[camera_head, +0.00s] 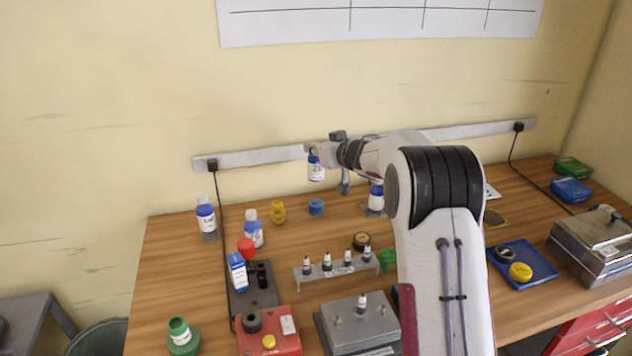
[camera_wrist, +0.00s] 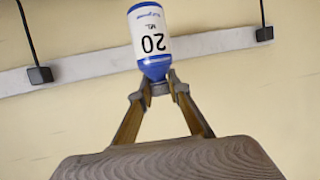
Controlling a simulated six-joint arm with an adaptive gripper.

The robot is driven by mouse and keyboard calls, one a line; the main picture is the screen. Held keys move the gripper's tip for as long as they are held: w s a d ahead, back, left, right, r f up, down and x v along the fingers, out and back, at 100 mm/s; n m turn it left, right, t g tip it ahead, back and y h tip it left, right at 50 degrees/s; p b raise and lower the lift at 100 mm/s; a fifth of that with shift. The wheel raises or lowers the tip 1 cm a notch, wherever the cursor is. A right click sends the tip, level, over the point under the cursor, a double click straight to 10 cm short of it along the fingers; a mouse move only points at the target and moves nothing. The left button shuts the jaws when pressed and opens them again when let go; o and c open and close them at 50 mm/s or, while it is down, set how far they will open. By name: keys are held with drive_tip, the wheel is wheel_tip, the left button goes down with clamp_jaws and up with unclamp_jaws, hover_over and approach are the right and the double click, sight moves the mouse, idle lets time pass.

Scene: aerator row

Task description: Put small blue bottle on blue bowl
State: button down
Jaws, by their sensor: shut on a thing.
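My gripper (camera_head: 314,152) is shut on the neck end of a small blue bottle (camera_head: 316,171) and holds it in the air above the back of the bench. In the wrist view the bottle (camera_wrist: 150,42) has a white label reading "20 ML" and a blue shoulder; its top end is between the fingertips (camera_wrist: 159,88). A small round blue piece (camera_head: 316,207), which looks like the blue bowl, stands on the bench below the held bottle, with a clear gap between them. It is too small to see inside it.
Blue-labelled bottles (camera_head: 206,219) stand at the back left, beside a yellow piece (camera_head: 278,212). Another bottle (camera_head: 376,198) stands to the right, near my arm. A metal rack (camera_head: 337,270) of small vials is in front. My arm hides part of the bench's right side.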

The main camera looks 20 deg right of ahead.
sight(320, 174)
drive_tip(key=shift+f, duration=2.4)
drive_tip(key=shift+f, duration=1.85)
drive_tip(key=shift+f, duration=0.15)
drive_tip(key=c, duration=1.9)
unclamp_jaws()
drive_tip(key=shift+r, duration=0.2)
drive_tip(key=v, duration=1.2)
